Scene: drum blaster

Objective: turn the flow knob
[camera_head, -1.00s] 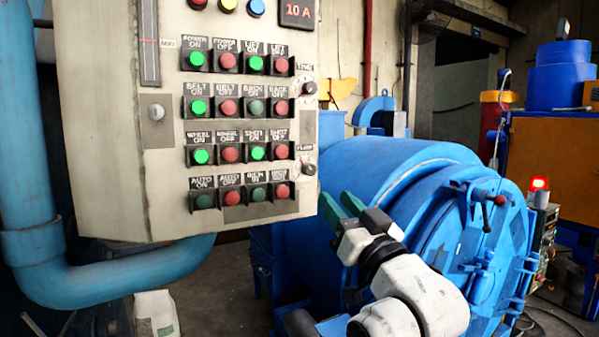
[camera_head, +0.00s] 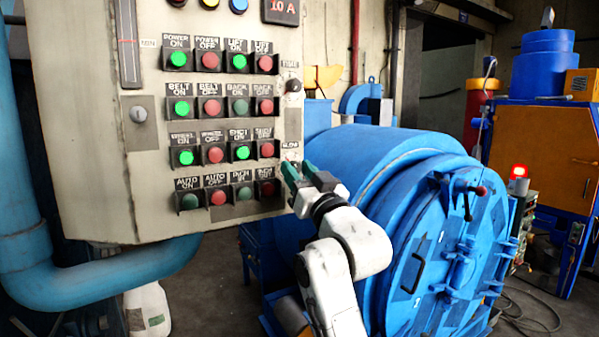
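The beige control panel (camera_head: 85,120) fills the left of the head view. The flow knob is at its right edge, under a small "FLOW" label (camera_head: 290,147), and is now almost wholly hidden by my gripper. My gripper (camera_head: 297,167) has green fingertips, which point up and left at the knob's place. The two fingers stand apart, one left and one right. I cannot tell whether the knob is between them or whether they touch it.
Another black knob, the time knob (camera_head: 293,86), is above on the same edge. Rows of green and red buttons (camera_head: 212,155) lie close to the left. A large blue drum (camera_head: 420,240) stands behind and right of my arm. A blue pipe (camera_head: 110,275) curves below the panel.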

